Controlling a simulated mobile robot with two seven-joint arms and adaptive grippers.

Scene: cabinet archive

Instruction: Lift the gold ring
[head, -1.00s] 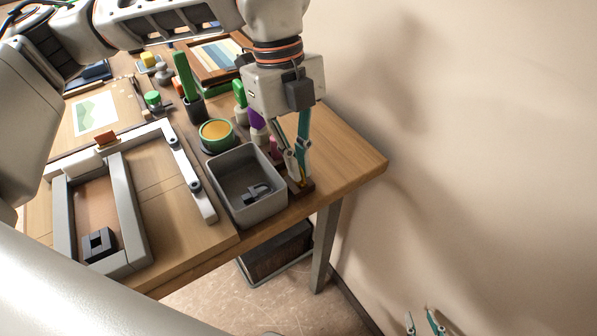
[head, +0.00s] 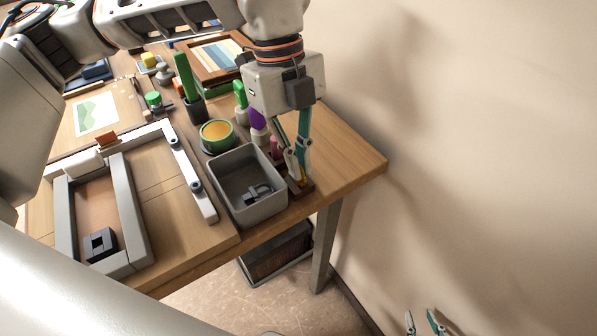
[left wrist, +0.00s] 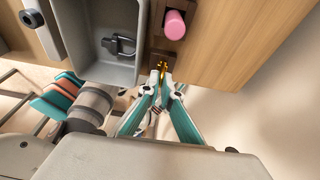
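The gold ring (left wrist: 162,68) shows in the left wrist view as a small gold piece between the fingertips, at a dark wooden stand (left wrist: 160,50). The stand (head: 304,188) also shows in the head view at the table's front right corner, beside the grey bin. My left gripper (head: 298,181) points down at the stand, and its fingertips (left wrist: 162,80) are closed in on the ring. The fingers hide most of the ring in the head view. My right gripper (head: 421,314) is at the bottom edge, off the table, with fingers apart and nothing between them.
The grey bin (head: 225,193) with a dark clip (left wrist: 118,44) in it stands close beside the stand. A pink peg (left wrist: 175,24) rises near the ring. A green round tin (head: 217,135) and a cup with a green item (head: 186,75) stand behind. The wall is at right.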

